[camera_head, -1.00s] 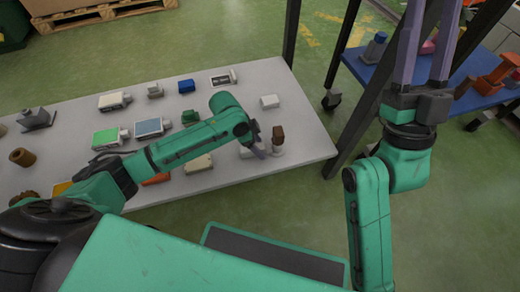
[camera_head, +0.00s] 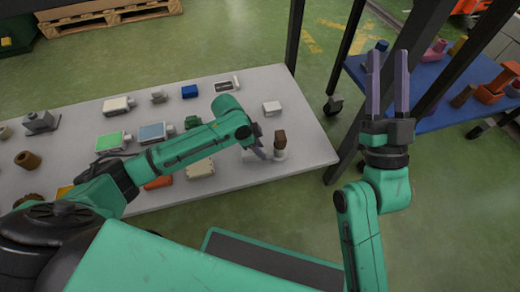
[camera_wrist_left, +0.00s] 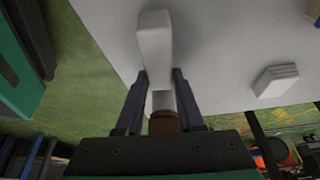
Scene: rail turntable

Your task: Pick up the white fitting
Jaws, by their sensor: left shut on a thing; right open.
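The white fitting (camera_wrist_left: 155,45) lies between the fingers of my left gripper (camera_wrist_left: 160,75) in the left wrist view, with its wide end past the fingertips. In the head view the left gripper (camera_head: 261,153) is low over the near right part of the grey table, shut on the fitting, whose white surface (camera_head: 279,155) shows beside the fingers. A brown piece (camera_head: 280,137) shows above that white part; it is also near the palm in the wrist view (camera_wrist_left: 163,122). I cannot tell if it is joined. My right gripper (camera_head: 388,60) is open and empty, pointing up, right of the table.
The grey table (camera_head: 309,140) holds several other parts, among them a white block (camera_head: 271,108) close behind the left gripper and a cream block (camera_head: 200,168) left of it. A blue shelf (camera_head: 433,116) with coloured parts stands at the right, behind dark posts.

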